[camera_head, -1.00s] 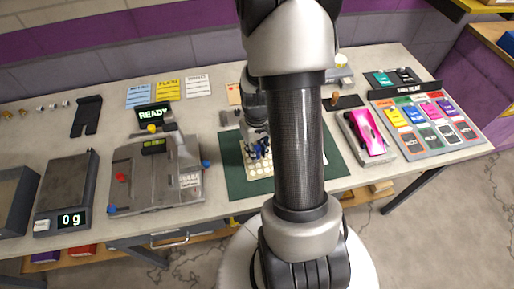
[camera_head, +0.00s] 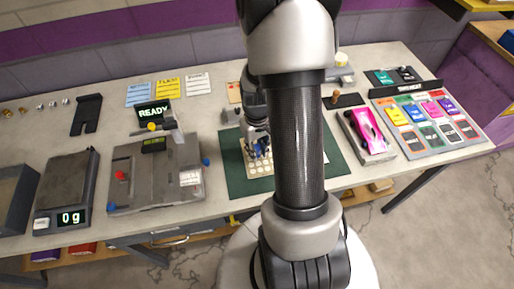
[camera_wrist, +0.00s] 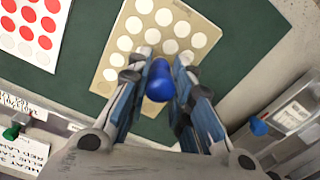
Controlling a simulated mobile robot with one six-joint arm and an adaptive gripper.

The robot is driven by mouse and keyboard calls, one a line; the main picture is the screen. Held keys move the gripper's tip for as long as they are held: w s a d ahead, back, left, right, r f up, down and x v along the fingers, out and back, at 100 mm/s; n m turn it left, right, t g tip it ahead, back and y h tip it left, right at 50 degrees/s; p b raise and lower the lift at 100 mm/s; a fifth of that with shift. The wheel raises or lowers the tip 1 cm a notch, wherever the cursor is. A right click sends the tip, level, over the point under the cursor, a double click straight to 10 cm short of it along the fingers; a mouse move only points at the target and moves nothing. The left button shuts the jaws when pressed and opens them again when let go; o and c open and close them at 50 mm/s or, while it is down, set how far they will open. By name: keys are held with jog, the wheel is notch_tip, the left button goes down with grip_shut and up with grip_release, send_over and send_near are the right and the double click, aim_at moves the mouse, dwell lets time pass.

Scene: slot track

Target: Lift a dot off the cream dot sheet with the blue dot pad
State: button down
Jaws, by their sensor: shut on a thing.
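The cream dot sheet (camera_wrist: 105,72) lies on the green mat, with several pale round dots in rows; it also shows in the head view (camera_head: 251,171), partly behind my arm. My gripper (camera_wrist: 158,78) is shut on the blue dot pad (camera_wrist: 159,82), a rounded blue piece between the two fingers, over the near part of the sheet. The pad hides what is under it, so I cannot tell whether it touches the sheet or whether a dot is on it. In the head view my gripper (camera_head: 259,148) is over the sheet, with the pad barely visible.
A sheet with red dots (camera_wrist: 38,28) lies left of the cream sheet in the wrist view. The green mat (camera_head: 236,186) has bare room around the sheet. A grey machine (camera_head: 130,180) with a READY display (camera_head: 154,114) stands left, and a pink car (camera_head: 372,135) right.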

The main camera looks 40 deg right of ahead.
jog(key=shift+f+b, duration=0.3)
jog(key=shift+f, duration=0.15)
dwell(1.1)
jog(key=shift+r, duration=0.1)
jog(key=shift+r+p, duration=2.8)
jog(key=shift+r, duration=0.7)
